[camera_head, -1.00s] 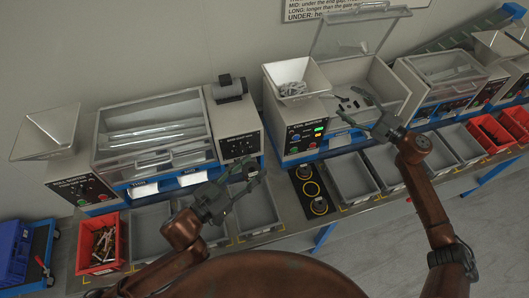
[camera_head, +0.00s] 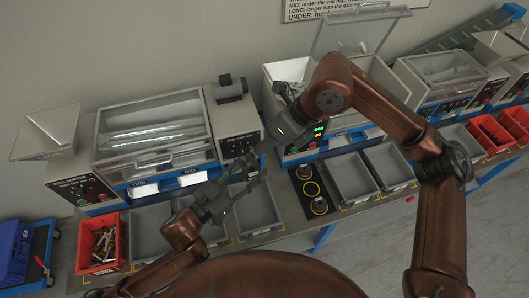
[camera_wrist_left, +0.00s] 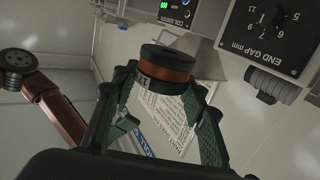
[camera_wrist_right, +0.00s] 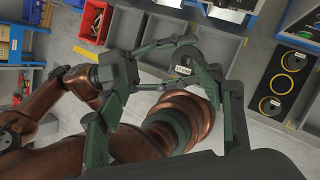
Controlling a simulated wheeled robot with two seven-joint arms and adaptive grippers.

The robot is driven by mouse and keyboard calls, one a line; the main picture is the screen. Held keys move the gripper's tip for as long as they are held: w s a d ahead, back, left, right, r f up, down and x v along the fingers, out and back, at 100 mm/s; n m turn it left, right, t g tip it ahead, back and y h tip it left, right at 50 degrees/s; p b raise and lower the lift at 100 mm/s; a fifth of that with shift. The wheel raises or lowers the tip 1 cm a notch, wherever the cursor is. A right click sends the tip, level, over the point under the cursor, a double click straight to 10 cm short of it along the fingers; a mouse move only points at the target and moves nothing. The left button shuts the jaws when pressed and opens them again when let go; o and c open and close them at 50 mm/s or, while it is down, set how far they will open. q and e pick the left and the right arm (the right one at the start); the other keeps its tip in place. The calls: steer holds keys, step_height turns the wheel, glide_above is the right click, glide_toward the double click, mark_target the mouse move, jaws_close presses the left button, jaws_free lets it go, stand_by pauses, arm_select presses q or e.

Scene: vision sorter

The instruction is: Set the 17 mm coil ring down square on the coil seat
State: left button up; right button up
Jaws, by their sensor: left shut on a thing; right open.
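My left gripper (camera_head: 250,174) is shut on the coil ring, a dark ring with a copper band (camera_wrist_left: 167,66) between its fingertips in the left wrist view. The ring also shows in the right wrist view (camera_wrist_right: 183,70), held above the bench with a small unreadable label. A black panel with yellow circles (camera_head: 311,188) lies on the bench to the right; I cannot tell which circle is the coil seat.
Grey bins (camera_head: 352,178) stand right of the panel, and another grey bin (camera_head: 259,212) left of it. A red bin of parts (camera_head: 97,243) stands far left. Sorter machines (camera_head: 152,135) line the back. My right arm crosses in front of the middle sorter.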

mark_target(251, 169)
steer(key=f+h, duration=0.1)
steer(key=f, duration=0.2)
steer(key=w+a+f+n+t, duration=0.1)
steer(key=f, duration=0.3)
steer(key=w+a+f+t+h, duration=0.1)
steer(key=f, duration=0.3)
steer(key=shift+a+n+h, duration=0.15)
steer(key=shift+n+h, duration=0.15)
steer(key=shift+c, duration=0.5)
steer(key=c, duration=1.3)
arm_select(q)
steer(key=o, duration=1.1)
arm_select(e)
steer(key=shift+s+a, duration=0.1)
steer(key=shift+c, duration=0.7)
arm_select(q)
steer(key=o, duration=0.4)
steer(key=shift+o, duration=0.2)
